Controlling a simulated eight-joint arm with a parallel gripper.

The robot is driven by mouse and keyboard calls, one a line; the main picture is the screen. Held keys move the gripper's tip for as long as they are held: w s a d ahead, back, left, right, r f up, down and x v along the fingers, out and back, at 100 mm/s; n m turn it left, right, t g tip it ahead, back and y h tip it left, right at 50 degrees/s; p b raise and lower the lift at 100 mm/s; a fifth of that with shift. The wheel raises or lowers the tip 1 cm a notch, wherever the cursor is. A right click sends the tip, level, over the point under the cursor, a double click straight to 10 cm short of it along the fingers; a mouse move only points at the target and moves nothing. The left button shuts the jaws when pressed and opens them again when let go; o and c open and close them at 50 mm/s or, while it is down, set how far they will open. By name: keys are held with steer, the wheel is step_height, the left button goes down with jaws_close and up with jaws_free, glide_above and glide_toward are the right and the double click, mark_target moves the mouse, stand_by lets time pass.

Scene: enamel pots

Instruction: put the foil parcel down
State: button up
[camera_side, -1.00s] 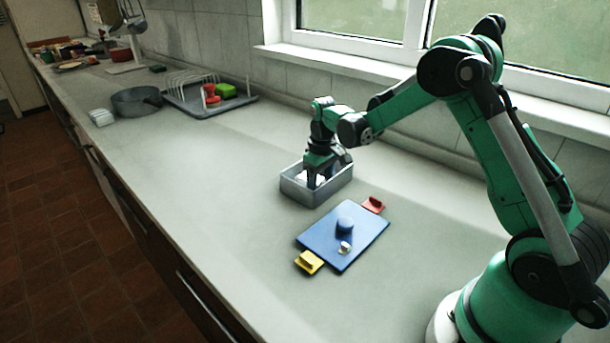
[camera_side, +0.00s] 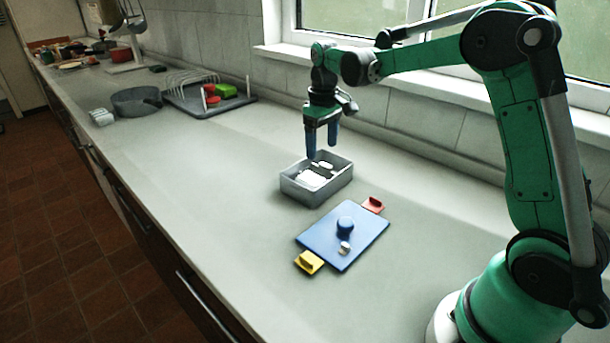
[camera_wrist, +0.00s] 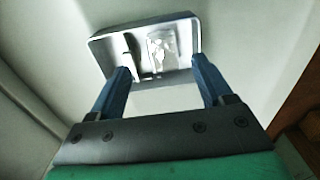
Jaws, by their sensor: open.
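The foil parcel (camera_wrist: 163,50) looks like a crumpled silvery piece lying inside a grey rectangular tray (camera_wrist: 100,62). In the side view the tray (camera_side: 300,194) stands on the counter, and pale shapes (camera_side: 312,178) lie in it; I cannot tell there which one is the parcel. My gripper (camera_side: 322,156) is above the tray, pointing down, open and empty. In the wrist view its two blue fingers (camera_wrist: 160,82) are spread apart, with the tray beyond them and nothing between them.
A blue board (camera_side: 322,235) with a blue knob and a small pale object lies in front of the tray, with a yellow block (camera_side: 309,262) and a red block (camera_side: 373,204) at its corners. A grey pot (camera_side: 136,101) and dish rack (camera_side: 205,100) stand farther back. Counter left of the tray is clear.

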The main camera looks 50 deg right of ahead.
steer(key=s+a+r+t, duration=0.3)
steer(key=s+a+r, duration=0.2)
steer(key=a+r, duration=0.1)
steer(key=s+a+f+t, duration=0.3)
steer(key=s+a+t, duration=0.1)
steer(key=s, duration=0.3)
steer(key=shift+s+a, duration=0.3)
steer(key=shift+a, duration=0.4)
